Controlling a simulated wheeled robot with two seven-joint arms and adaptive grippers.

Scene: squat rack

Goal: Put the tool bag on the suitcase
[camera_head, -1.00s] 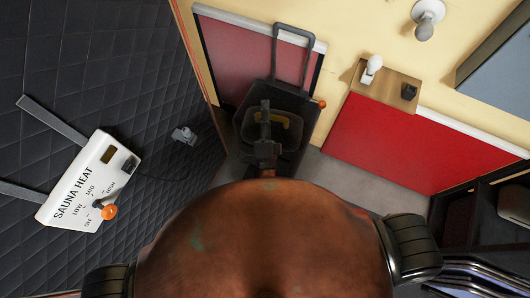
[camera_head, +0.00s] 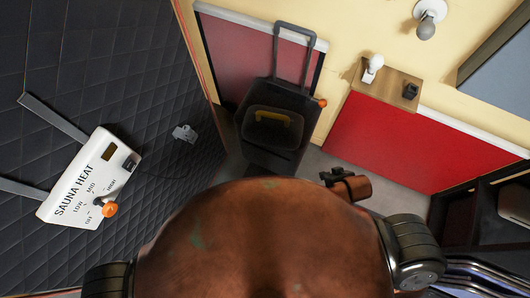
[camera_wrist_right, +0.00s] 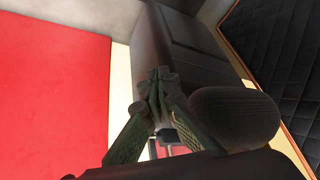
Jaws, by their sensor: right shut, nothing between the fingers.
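The dark suitcase (camera_head: 285,92) stands against the far wall with its pull handle raised, seen from above in the head view. The dark tool bag (camera_head: 268,135) with a yellow handle shows against the suitcase and looks to be resting on it; the exact contact is hard to make out. My right gripper (camera_head: 332,178) is to the right of both, apart from them, and only partly visible past my body. In the right wrist view its fingers (camera_wrist_right: 160,88) are together and empty, with a large dark case-like body behind them. My left gripper is not in view.
A sauna heat panel (camera_head: 88,180) with an orange knob is on the dark padded wall at left. A red panel (camera_head: 400,140) and a small wooden shelf board (camera_head: 385,85) are at right. Grey floor shows right of the suitcase.

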